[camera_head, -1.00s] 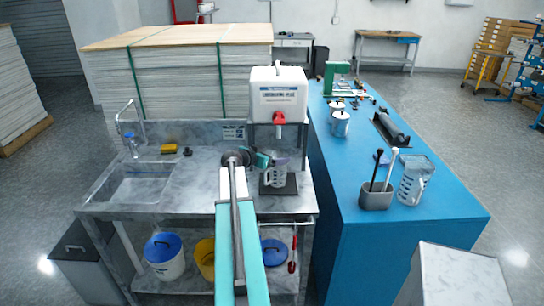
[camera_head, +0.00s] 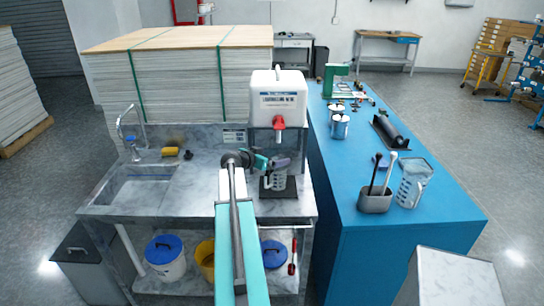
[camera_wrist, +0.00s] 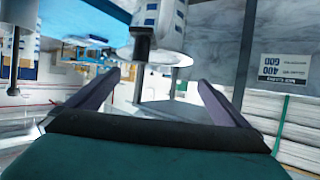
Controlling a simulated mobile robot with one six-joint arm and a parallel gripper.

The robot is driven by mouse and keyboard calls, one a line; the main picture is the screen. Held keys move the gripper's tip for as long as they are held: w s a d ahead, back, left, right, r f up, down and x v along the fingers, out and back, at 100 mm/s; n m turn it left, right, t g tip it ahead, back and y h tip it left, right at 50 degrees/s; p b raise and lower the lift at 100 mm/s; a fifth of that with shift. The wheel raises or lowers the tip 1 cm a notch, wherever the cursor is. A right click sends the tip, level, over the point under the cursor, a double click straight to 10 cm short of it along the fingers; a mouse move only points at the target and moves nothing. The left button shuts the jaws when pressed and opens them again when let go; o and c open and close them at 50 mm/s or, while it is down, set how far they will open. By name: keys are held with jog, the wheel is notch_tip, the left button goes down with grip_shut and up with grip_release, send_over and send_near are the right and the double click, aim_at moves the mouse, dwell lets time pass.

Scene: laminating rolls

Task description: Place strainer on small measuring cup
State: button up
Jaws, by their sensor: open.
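The small clear measuring cup (camera_head: 279,182) stands upright on a dark plate under the red tap on the grey counter. My gripper (camera_head: 283,163) is at its upper part in the head view and covers its rim. In the wrist view my gripper (camera_wrist: 158,80) has its two purple fingers wide apart, with nothing clearly held between them. A pale clear body with blue marks and a pale disc show beyond the fingers there; I cannot tell what they are. I cannot make out the strainer with certainty in either view. Whether the fingers touch the cup is unclear.
The white tank (camera_head: 278,100) with its red tap (camera_head: 279,122) is above the cup. On the blue table (camera_head: 345,190) stand a larger clear jug (camera_head: 411,188), a grey holder (camera_head: 375,201) and metal pots (camera_head: 340,127). The sink (camera_head: 140,190) is left.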

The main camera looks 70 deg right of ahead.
jog(key=b+v, duration=0.4)
jog(key=v, duration=0.7)
jog(key=shift+a, duration=0.3)
jog(key=shift+w+f, duration=0.1)
jog(key=shift+w, duration=0.1)
